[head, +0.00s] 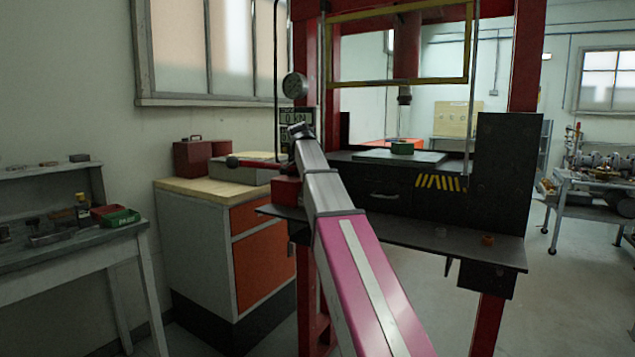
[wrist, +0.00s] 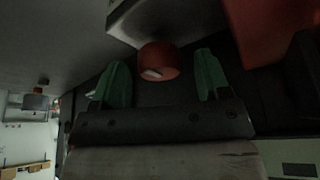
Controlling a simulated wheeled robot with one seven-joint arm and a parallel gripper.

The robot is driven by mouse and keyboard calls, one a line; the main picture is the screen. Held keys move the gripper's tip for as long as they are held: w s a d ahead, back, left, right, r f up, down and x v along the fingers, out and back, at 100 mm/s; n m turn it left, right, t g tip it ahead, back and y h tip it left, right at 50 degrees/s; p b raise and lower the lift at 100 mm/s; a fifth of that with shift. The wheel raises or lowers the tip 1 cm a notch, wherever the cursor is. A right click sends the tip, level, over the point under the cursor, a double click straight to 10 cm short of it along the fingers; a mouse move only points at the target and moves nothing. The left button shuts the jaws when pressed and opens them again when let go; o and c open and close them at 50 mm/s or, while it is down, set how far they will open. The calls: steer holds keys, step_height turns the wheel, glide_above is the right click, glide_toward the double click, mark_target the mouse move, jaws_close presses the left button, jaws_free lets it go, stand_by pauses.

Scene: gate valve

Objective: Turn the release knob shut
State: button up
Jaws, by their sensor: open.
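The release knob appears as a round red knob (wrist: 158,62) with a pale mark on its face, in the upper middle of the wrist view. My gripper (wrist: 161,70) is open, with one green finger on each side of the knob. Gaps show between the knob and both fingers, and nothing is gripped. How deep the knob sits between the fingers is hard to judge. In the head view my arm reaches to the left post of the red press frame (head: 526,55), and it hides the fingers and the knob.
A gauge (head: 294,86) hangs above. The dark press shelf (head: 420,232) spans the right, with a small orange piece (head: 487,239). A wooden-topped cabinet (head: 210,192) stands left.

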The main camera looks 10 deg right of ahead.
steer(key=v, duration=1)
steer(key=shift+r, duration=0.15)
steer(key=shift+s+a, duration=0.15)
steer(key=shift+s, duration=0.05)
